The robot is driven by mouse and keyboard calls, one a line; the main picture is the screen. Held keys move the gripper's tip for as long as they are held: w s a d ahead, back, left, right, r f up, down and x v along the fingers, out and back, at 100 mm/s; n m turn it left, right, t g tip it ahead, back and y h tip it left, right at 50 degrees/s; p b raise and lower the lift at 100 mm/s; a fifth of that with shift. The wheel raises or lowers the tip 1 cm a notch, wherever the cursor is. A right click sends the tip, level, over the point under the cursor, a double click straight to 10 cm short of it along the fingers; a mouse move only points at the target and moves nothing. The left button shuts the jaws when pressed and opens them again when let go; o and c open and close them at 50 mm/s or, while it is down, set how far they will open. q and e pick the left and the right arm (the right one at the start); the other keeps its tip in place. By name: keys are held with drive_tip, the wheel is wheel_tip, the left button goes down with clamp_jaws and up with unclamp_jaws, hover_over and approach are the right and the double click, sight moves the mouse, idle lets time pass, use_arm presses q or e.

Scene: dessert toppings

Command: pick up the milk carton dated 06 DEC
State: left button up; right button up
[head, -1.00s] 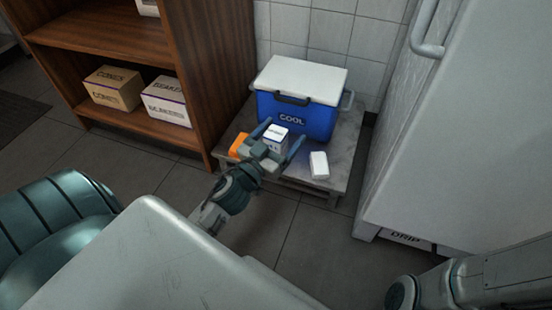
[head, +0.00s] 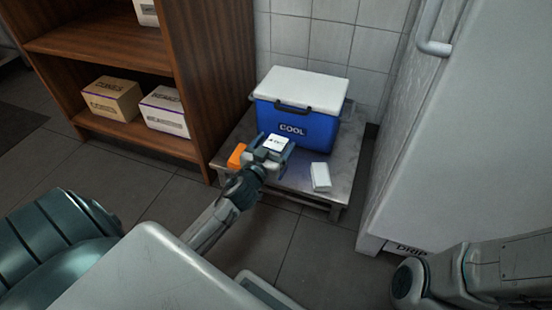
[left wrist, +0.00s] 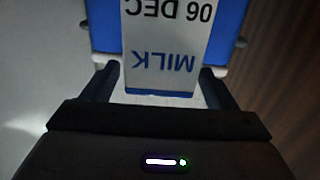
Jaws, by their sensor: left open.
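A white milk carton (head: 277,142) stands on the low grey platform (head: 340,197) in front of the blue cooler. In the left wrist view the carton (left wrist: 165,50) shows upside-down print reading "MILK" and "06 DEC", with a blue band at its edge. My left gripper (head: 275,147) is open with one finger on each side of this carton. In the left wrist view the fingers of the gripper (left wrist: 160,82) flank its label; I cannot tell whether they touch it. My right gripper is out of view.
A white carton (head: 320,177) stands to the right on the platform, and an orange item (head: 237,156) sits left of the gripper. The blue cooler (head: 297,122) is close behind. A wooden shelf (head: 205,90) stands left, a pale cabinet (head: 440,150) right.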

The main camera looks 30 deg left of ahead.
sight(281, 137)
use_arm(q)
drive_tip(key=shift+w+a, duration=0.15)
drive_tip(key=shift+w, duration=1.35)
drive_tip(key=shift+c, duration=0.4)
clamp_jaws()
